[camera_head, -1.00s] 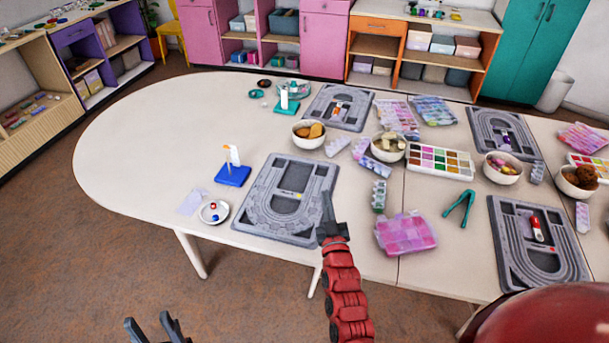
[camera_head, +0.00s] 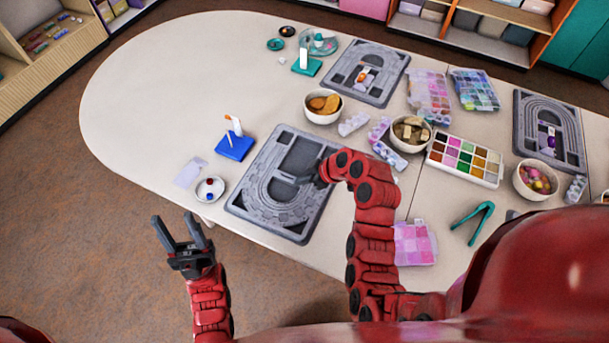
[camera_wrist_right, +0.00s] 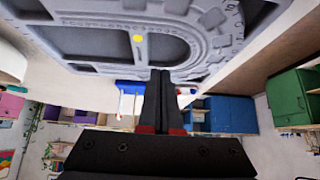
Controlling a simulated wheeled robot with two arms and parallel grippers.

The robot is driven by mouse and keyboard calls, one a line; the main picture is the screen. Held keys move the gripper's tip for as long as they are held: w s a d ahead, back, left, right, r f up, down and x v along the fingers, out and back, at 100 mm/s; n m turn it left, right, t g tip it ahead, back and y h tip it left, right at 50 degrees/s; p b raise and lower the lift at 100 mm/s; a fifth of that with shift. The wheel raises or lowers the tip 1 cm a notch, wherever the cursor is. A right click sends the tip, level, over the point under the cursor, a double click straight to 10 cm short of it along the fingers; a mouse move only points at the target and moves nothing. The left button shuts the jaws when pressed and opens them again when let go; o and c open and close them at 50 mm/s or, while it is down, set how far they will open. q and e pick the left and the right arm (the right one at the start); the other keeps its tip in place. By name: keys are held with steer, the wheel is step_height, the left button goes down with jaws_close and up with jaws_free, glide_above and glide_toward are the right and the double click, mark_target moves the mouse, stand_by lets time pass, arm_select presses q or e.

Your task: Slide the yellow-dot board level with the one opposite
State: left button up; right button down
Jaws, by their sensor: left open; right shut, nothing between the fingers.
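The yellow-dot board (camera_head: 250,190) is a grey bead board with curved grooves near the table's front edge. Its yellow dot (camera_wrist_right: 137,38) shows in the right wrist view; my right arm covers that part in the head view. The opposite board (camera_head: 335,79), also grey, lies across the table, and the near one sits slightly further left. My right gripper (camera_head: 293,178) is shut and empty, over the near board's right half; its fingers (camera_wrist_right: 160,76) overlap the board's edge in the wrist view. I cannot tell whether they touch it. My left gripper (camera_head: 180,232) is open and empty, off the table's front edge.
A blue stand (camera_head: 234,149), a white dish (camera_head: 210,190) with beads and a paper slip (camera_head: 190,172) lie left of the near board. A bowl (camera_head: 322,112) of orange pieces stands between the boards. Bead trays crowd the right; the table's left end is clear.

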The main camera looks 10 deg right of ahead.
mark_target(292, 191)
steer(key=p+x, duration=0.3)
steer(key=x, duration=0.4)
steer(key=shift+w+a+f, duration=0.2)
steer(key=shift+f, duration=0.1)
steer(key=d+p, duration=0.1)
steer(key=s+d+p, duration=0.1)
steer(key=shift+s+d+f+p, duration=0.2)
steer(key=shift+s+f+p, duration=0.1)
steer(key=shift+s+f, duration=0.05)
steer(key=shift+s+d, duration=0.15)
steer(key=shift+d+f, duration=0.1)
